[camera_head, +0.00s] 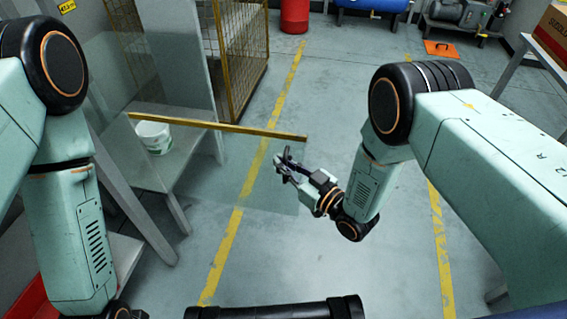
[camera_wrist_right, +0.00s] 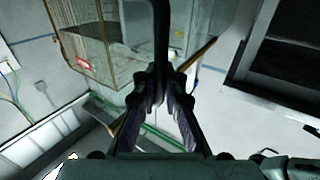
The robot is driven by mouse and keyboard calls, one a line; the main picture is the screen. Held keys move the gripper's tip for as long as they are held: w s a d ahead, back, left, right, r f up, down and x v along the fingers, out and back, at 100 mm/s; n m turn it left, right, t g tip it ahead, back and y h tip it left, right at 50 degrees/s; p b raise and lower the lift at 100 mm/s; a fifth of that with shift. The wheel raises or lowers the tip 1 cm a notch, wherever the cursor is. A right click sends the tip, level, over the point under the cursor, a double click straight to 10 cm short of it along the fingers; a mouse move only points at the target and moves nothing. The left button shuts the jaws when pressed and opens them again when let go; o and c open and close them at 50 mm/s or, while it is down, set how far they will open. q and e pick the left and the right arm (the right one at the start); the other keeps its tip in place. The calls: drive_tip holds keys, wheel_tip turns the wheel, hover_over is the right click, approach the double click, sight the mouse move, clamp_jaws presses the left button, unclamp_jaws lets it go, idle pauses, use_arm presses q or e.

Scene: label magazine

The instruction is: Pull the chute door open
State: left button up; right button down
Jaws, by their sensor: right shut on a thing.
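The chute door (camera_head: 262,180) is a clear panel with a yellow bar (camera_head: 215,125) along its top edge. In the head view it stands swung out from the grey frame at left, reaching over the floor. My right gripper (camera_head: 286,160) is at the door's free end, just below the bar. In the right wrist view its fingers (camera_wrist_right: 160,78) are closed around a dark upright bar (camera_wrist_right: 161,35), which looks like the door's handle. The exact contact is partly hidden by the fingers. My left arm comes in at left, and its gripper is out of frame.
A white tub (camera_head: 153,138) stands on a grey shelf (camera_head: 180,165), seen through the clear panel. A yellow mesh cage (camera_head: 240,50) and a red cylinder (camera_head: 295,15) stand behind. A table with a cardboard box (camera_head: 550,35) is at far right. The middle floor is clear.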

drive_tip(key=shift+s+d+f, duration=0.1)
drive_tip(key=shift+d, duration=0.2)
drive_tip(key=c, duration=1.7)
unclamp_jaws()
drive_tip(key=shift+a, duration=0.1)
drive_tip(key=v, duration=1.2)
